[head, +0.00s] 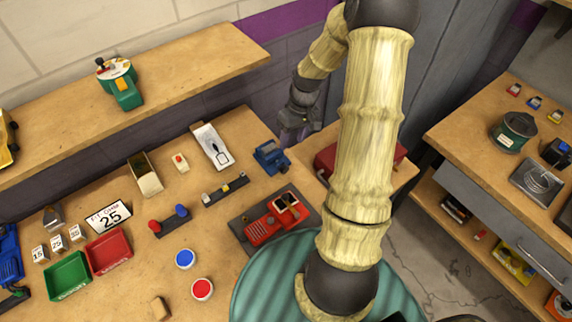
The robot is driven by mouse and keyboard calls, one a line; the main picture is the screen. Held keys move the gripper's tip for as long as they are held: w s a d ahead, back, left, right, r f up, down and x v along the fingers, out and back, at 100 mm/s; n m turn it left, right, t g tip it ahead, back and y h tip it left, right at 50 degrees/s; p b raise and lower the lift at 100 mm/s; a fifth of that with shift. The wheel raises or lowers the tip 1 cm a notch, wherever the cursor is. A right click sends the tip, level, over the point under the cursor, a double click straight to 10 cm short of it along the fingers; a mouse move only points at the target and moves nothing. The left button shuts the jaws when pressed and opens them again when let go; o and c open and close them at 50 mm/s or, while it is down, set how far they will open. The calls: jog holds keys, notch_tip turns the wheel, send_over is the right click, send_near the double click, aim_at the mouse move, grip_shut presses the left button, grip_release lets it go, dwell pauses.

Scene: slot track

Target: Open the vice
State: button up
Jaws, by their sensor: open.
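A small blue block-like fixture (271,157), which looks like a vice, stands near the back right edge of the workbench (130,270). Its jaws are too small to make out, so I cannot tell how far apart they are. My gripper (297,124) is open and appears empty. It hangs above and a little right of the blue fixture in the picture, apart from it. My arm comes down through the middle of the view and hides part of the area behind it.
A red device (270,219) on a dark plate sits in front of the blue fixture. A white board (212,146) lies to its left. A red box (326,162) is partly behind my arm. A shelf (190,70) runs along the wall. Green (68,277) and red (109,252) trays stand left.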

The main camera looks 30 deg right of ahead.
aim_at(285, 166)
jog(key=p+x, duration=0.1)
jog(key=x, duration=1.1)
jog(key=shift+f, duration=0.25)
jog(key=c, duration=1)
